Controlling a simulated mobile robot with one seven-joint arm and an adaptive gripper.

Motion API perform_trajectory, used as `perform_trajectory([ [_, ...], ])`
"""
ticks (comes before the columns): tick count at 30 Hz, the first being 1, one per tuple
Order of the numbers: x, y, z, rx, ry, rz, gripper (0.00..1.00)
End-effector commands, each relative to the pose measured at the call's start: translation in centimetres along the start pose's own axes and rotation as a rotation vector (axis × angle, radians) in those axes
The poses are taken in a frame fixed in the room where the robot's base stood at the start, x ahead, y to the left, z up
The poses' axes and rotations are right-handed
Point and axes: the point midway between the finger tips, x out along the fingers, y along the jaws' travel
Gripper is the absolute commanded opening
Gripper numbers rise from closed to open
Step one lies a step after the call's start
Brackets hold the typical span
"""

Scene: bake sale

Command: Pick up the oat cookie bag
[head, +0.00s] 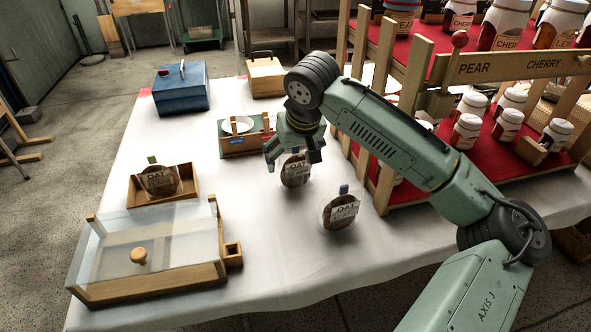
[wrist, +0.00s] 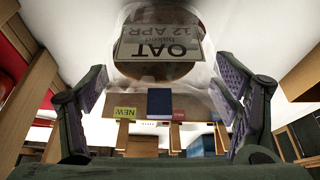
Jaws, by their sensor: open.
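One oat bag (head: 296,171) stands on the white table just under my gripper (head: 293,152). A second oat bag (head: 340,212) stands nearer the front right, with a blue clip on top. A third oat bag (head: 160,181) is in a small wooden tray (head: 178,197) at left. In the wrist view, an oat bag (wrist: 160,45) with an upside-down label reading OAT 12 APR lies ahead of my open fingers (wrist: 165,88). The fingers are spread to either side, with no visible grip on it.
A clear-lidded wooden case (head: 150,250) sits front left. A blue box (head: 181,88) and a wooden box (head: 266,76) stand at the back. A green-sided crate (head: 238,146) is behind my gripper. A stepped jar rack (head: 385,150) borders the right. The table's front middle is clear.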

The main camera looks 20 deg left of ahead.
Motion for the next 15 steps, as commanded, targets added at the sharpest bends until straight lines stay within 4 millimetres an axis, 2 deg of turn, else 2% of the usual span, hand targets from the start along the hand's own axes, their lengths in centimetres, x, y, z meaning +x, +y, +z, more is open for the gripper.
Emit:
perform_trajectory([
  [6,0.09,0.01,0.0,0.0,0.0,0.0,0.82],
  [15,0.06,0.0,0.0,0.0,0.0,0.0,0.62],
])
